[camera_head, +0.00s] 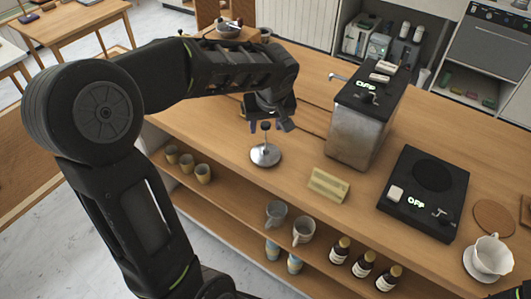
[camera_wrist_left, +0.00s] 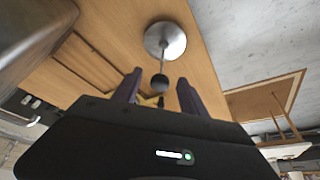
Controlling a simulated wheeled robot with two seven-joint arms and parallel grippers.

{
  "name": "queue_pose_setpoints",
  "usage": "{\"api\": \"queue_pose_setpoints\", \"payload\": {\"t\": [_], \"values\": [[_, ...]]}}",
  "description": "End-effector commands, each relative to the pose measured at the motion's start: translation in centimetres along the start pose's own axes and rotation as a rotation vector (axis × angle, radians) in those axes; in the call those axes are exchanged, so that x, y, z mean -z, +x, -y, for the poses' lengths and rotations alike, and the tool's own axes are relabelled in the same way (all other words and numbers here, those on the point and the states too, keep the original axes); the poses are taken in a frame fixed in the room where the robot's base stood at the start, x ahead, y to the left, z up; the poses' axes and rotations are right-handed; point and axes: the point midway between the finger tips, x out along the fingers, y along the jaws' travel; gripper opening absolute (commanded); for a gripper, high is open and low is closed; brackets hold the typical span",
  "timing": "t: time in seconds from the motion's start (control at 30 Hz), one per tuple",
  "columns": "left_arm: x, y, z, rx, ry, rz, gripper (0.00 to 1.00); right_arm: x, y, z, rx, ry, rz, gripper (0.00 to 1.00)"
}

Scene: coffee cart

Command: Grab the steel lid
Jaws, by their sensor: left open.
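The steel lid (camera_head: 265,156) is a shiny round disc with a thin upright stem and a black knob. It stands on the wooden counter near its front edge. In the left wrist view the lid (camera_wrist_left: 165,41) shows at the top middle, its black knob pointing toward the gripper. My left gripper (camera_head: 269,124) is above the lid, pointing down, its fingers open. In the left wrist view the knob appears between the fingertips of the gripper (camera_wrist_left: 159,86); I cannot tell whether they touch it.
A steel machine with a black top (camera_head: 360,125) stands right of the lid. A black hot plate (camera_head: 425,190) and a white cup (camera_head: 490,255) are farther right. Cups and bottles (camera_head: 340,250) fill the lower shelf.

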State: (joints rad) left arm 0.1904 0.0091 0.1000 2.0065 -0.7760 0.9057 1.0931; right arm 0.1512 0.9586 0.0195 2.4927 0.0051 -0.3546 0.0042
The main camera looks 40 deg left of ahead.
Motion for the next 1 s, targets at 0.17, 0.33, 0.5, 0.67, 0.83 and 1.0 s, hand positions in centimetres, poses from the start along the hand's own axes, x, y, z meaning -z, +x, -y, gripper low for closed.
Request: {"api": "queue_pose_setpoints", "payload": {"t": [0.17,0.33,0.5,0.67,0.83,1.0], "values": [[0.0,0.2,0.0,0.001,0.000,0.001,0.50,0.0,-0.1,0.1,0.000,0.000,0.000,0.36],[-0.1,1.9,0.1,0.003,0.001,0.004,0.50,-0.1,-1.1,0.3,-0.003,0.002,0.003,0.36],[-0.1,4.4,0.1,0.003,0.000,0.003,0.50,-0.2,-1.5,0.4,-0.005,0.004,0.005,0.36],[-0.1,5.2,0.0,0.000,-0.001,0.001,0.50,-0.2,-1.5,0.4,-0.006,0.004,0.005,0.36],[-0.1,5.2,0.0,0.000,-0.001,0.000,0.50,-0.2,-1.5,0.4,-0.006,0.004,0.005,0.36],[-0.1,5.2,0.0,0.000,-0.001,0.000,0.50,-0.2,-1.5,0.4,-0.005,0.004,0.005,0.36]]}}
